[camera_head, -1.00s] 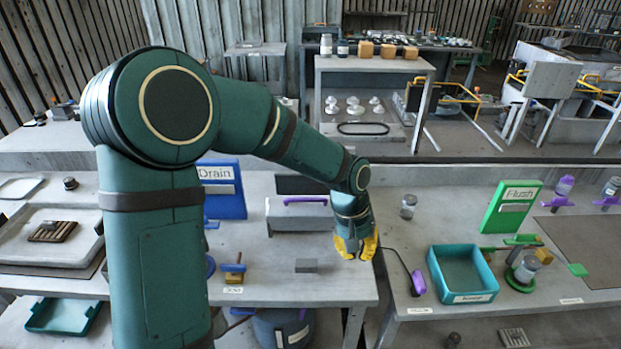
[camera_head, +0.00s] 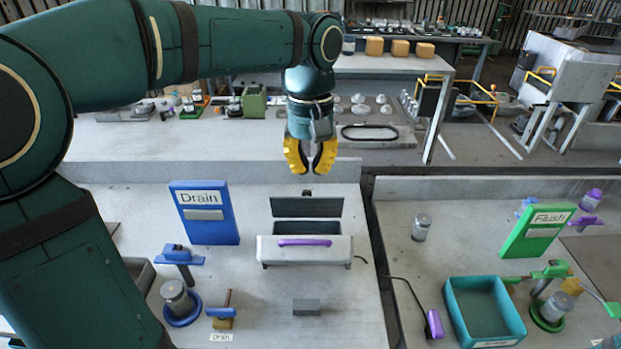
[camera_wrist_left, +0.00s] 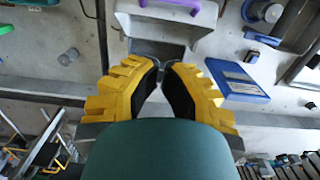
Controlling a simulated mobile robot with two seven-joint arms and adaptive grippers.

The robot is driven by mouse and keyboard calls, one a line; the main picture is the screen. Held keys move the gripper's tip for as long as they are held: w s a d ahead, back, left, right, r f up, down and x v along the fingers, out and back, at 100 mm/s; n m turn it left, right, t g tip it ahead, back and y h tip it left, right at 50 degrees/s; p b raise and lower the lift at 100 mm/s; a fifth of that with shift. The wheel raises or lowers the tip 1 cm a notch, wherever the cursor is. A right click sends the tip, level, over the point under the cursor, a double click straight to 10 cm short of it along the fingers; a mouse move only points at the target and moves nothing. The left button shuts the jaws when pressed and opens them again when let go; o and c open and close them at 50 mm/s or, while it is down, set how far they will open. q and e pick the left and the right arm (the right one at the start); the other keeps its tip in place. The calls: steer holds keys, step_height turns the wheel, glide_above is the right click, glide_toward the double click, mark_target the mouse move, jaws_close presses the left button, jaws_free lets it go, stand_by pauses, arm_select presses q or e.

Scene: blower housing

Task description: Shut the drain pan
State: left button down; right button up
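The drain pan appears to be the light grey box (camera_head: 292,250) with a purple handle (camera_head: 304,242) on its front, on the table by the blue Drain sign. A dark gap shows behind its front, and a grey panel (camera_head: 307,207) stands up at its back. My left gripper (camera_head: 310,170) has yellow fingers spread apart with nothing between them. It appears above and behind the box, apart from it. In the left wrist view the gripper (camera_wrist_left: 163,66) partly covers the box (camera_wrist_left: 168,28); the purple handle is at the top edge. My right gripper is not in view.
The blue Drain sign (camera_head: 205,212) stands left of the box. A blue clamp (camera_head: 178,258), a jar (camera_head: 178,298) and a small grey block (camera_head: 306,306) are on the same table. A teal bin (camera_head: 484,310) and the green Flush sign (camera_head: 540,230) are to the right.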

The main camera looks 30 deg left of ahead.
arm_select(q)
steer(key=b, duration=0.2)
glide_toward(306, 251)
steer(key=w+a+f, duration=0.1)
steer(key=w, duration=0.2)
steer(key=shift+s+d+f, duration=0.25)
steer(key=shift+s+f, duration=0.1)
steer(key=shift+f, duration=0.25)
steer(key=shift+s+d+f, duration=0.25)
steer(key=shift+s+f, duration=0.1)
steer(key=shift+f, duration=0.3)
steer(key=shift+s+d+f, duration=0.15)
steer(key=shift+s+f, duration=0.1)
steer(key=shift+f, duration=0.05)
steer(key=shift+b, duration=0.3)
